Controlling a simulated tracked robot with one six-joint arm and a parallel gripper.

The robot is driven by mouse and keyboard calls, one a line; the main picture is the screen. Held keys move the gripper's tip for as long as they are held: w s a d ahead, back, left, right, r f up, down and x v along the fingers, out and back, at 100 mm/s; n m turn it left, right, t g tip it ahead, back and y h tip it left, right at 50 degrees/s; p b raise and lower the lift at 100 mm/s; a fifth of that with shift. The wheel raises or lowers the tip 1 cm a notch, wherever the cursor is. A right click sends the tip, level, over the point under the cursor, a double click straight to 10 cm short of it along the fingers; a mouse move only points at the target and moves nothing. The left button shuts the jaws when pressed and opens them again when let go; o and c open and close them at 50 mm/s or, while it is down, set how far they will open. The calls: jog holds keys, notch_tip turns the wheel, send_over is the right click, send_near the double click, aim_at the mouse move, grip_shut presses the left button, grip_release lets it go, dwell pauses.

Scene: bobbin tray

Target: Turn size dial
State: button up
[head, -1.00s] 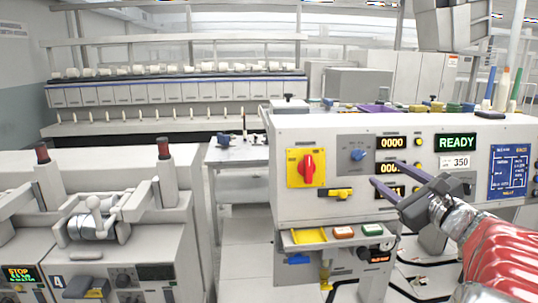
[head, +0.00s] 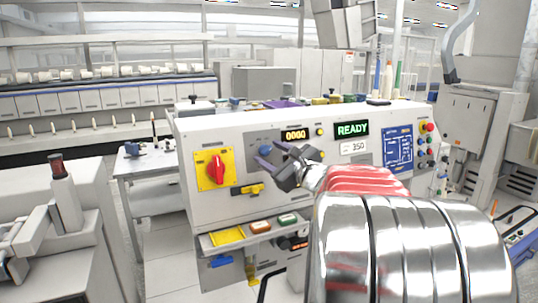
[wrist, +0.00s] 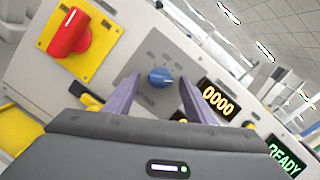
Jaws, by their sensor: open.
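The size dial appears to be the blue knob (head: 265,150) on a grey plate of the white machine panel; no label naming it is legible. In the wrist view the blue dial (wrist: 160,77) shows between my two purple fingers, its pointer toward the right. My gripper (head: 268,153) is open in front of the panel, with its fingertips on either side of the dial as seen in the wrist view (wrist: 158,84). I cannot tell whether the fingers touch it.
A red rotary switch (head: 216,168) on a yellow plate sits left of the dial. A yellow handle (head: 247,190) is below. The counter display (head: 295,134) and READY display (head: 351,129) lie right. A shelf with a yellow tray (head: 227,235) juts out lower down.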

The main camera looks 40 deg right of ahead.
jog(key=shift+c, duration=0.5)
jog(key=c, duration=0.9)
jog(key=shift+d, duration=0.1)
jog(key=shift+c, duration=0.2)
